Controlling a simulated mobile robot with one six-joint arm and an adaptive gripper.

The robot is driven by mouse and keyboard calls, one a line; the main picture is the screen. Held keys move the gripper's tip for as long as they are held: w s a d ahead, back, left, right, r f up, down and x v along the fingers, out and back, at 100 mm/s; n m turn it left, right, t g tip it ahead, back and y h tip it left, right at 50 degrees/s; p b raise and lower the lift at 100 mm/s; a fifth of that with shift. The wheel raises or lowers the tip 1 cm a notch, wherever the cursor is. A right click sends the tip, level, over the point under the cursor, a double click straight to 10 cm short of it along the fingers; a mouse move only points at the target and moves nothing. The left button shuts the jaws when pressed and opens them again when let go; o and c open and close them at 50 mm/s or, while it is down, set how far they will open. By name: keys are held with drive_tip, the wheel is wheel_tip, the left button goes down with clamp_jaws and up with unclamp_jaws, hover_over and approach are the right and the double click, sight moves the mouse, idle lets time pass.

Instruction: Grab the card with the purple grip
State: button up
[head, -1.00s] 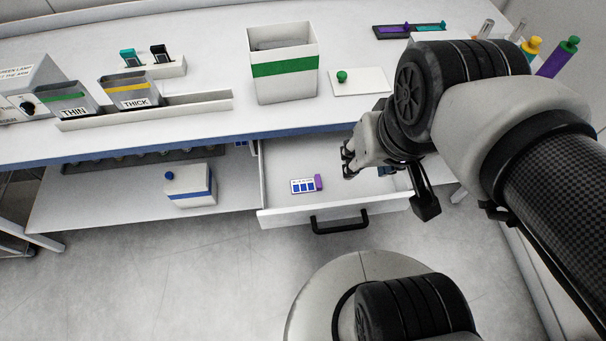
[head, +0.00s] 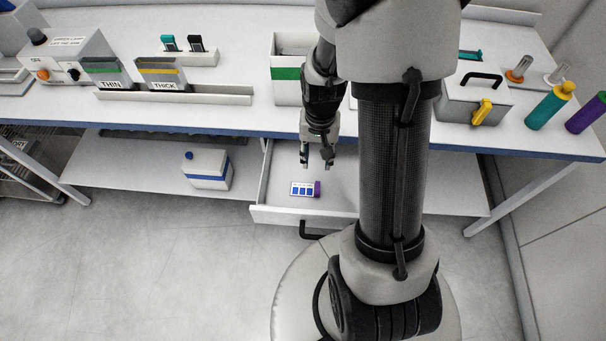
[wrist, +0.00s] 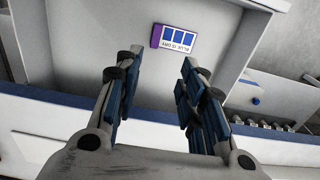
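The card with the purple grip (head: 303,189) lies flat in the open drawer (head: 262,190). It is white with blue squares, and its purple grip (head: 317,189) is at its right end in the head view. In the wrist view the card (wrist: 178,39) lies beyond my fingertips, with the purple grip (wrist: 156,36) on its left. My gripper (head: 316,164) points down over the drawer, a little behind and above the card. In the wrist view its fingers (wrist: 158,62) are spread apart with nothing between them.
The bench front edge (head: 200,127) overhangs the drawer. A white bin with a green band (head: 287,73) stands on the bench behind my arm. A white box with a blue band (head: 207,171) sits on the lower shelf, left of the drawer. A grey box with a black handle (head: 470,100) stands at right.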

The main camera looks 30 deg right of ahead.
drive_tip(key=b, duration=0.4)
hover_over(318, 188)
drive_tip(key=f, duration=1)
drive_tip(key=shift+w+a+f, duration=0.35)
drive_tip(key=shift+f, duration=0.05)
drive_tip(key=f, duration=0.1)
drive_tip(key=f+b, duration=0.1)
drive_tip(key=f, duration=0.2)
drive_tip(key=shift+s+d+f+b, duration=0.25)
drive_tip(key=shift+s+d+b, duration=0.05)
drive_tip(key=shift+b, duration=0.1)
drive_tip(key=shift+w+f, duration=0.1)
drive_tip(key=shift+f, duration=0.35)
drive_tip(key=shift+r, duration=0.1)
drive_tip(key=shift+c, duration=0.2)
clamp_jaws()
